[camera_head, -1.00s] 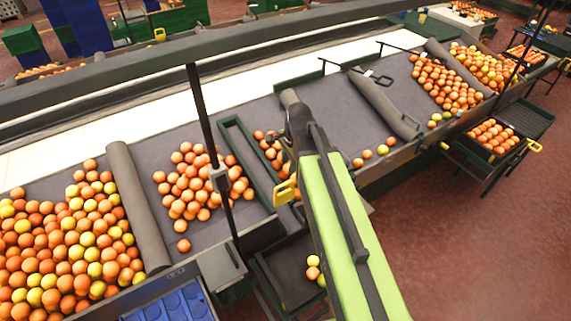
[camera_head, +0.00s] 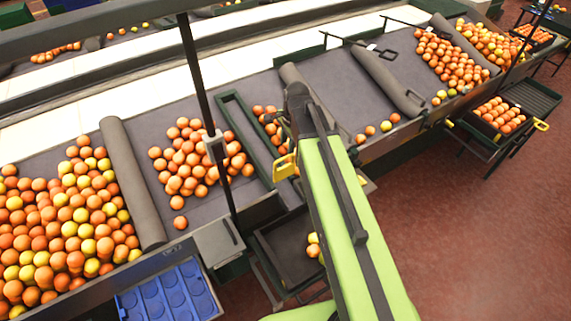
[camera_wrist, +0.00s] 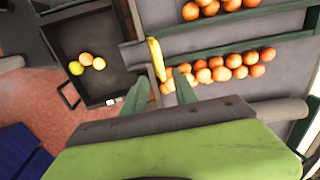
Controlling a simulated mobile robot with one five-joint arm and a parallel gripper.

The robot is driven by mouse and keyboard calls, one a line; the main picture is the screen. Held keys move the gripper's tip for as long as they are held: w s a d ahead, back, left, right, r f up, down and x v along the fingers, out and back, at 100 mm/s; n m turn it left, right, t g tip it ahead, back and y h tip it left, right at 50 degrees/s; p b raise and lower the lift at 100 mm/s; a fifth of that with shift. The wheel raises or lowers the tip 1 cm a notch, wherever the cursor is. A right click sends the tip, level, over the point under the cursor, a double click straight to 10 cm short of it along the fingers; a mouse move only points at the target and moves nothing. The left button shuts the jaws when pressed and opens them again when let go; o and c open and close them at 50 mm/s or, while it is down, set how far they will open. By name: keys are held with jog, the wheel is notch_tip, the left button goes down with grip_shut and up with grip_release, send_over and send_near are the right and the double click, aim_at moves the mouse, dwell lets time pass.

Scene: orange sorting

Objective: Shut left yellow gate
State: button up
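A yellow gate (camera_head: 285,166) stands at the lower end of a narrow green-railed lane, just left of my green arm in the head view. In the wrist view the gate (camera_wrist: 157,60) is a slanted yellow bar between the oranges in the lane (camera_wrist: 215,73) and the dark crate (camera_wrist: 122,78). My gripper (camera_wrist: 160,77) is open; its two green fingers are apart and empty. The yellow bar lies just beyond and roughly between the fingertips; I cannot tell if they touch. In the head view my arm hides the fingers and part of the lane.
The dark crate holds a few oranges (camera_head: 314,247) below the lane. A loose pile of oranges (camera_head: 190,160) lies left of the lane on the grey table. A dark post (camera_head: 205,100) stands left of my arm. Red floor (camera_head: 480,240) is open at the right.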

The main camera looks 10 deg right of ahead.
aim_at(285, 158)
jog(key=f+b, duration=0.2)
jog(key=w+f+b, duration=0.1)
jog(key=f+b, duration=0.1)
jog(key=f, duration=0.1)
jog(key=f+b, duration=0.2)
jog(key=f, duration=0.1)
jog(key=shift+w+a, duration=0.2)
jog(key=shift+a, duration=0.05)
jog(key=shift+r, duration=0.15)
grip_shut()
dwell(0.7)
